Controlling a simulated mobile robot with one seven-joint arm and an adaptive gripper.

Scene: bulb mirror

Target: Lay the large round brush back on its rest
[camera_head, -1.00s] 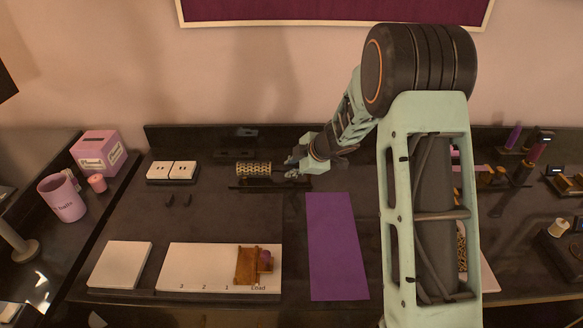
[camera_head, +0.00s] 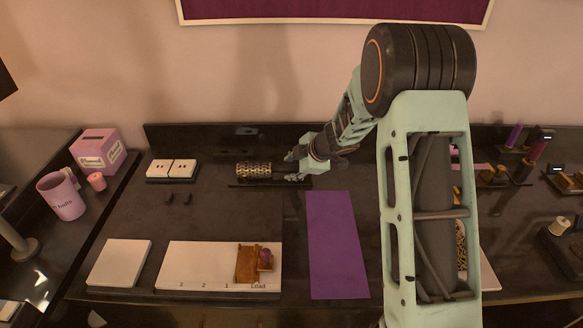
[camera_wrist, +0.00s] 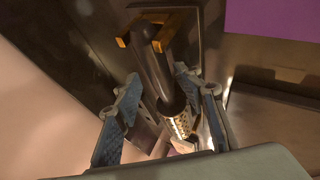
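The large round brush has a gold perforated barrel (camera_head: 254,170) and a dark handle, and lies level at the back of the dark counter. In the wrist view its dark handle (camera_wrist: 153,72) runs between my fingers, with the perforated barrel (camera_wrist: 181,123) beyond them. The handle's end meets a gold forked bracket of the rest (camera_wrist: 169,42); exact contact there is hard to tell. The rest's dark base (camera_head: 262,186) shows below the brush. My gripper (camera_head: 294,166) is open around the handle, with gaps visible beside both fingers (camera_wrist: 163,112).
A purple mat (camera_head: 336,245) lies right of centre. A white board (camera_head: 205,262) with a brown block (camera_head: 247,264) is at the front. White outlets (camera_head: 171,169) sit left of the brush. A pink mug (camera_head: 62,197) and box (camera_head: 98,150) stand far left.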

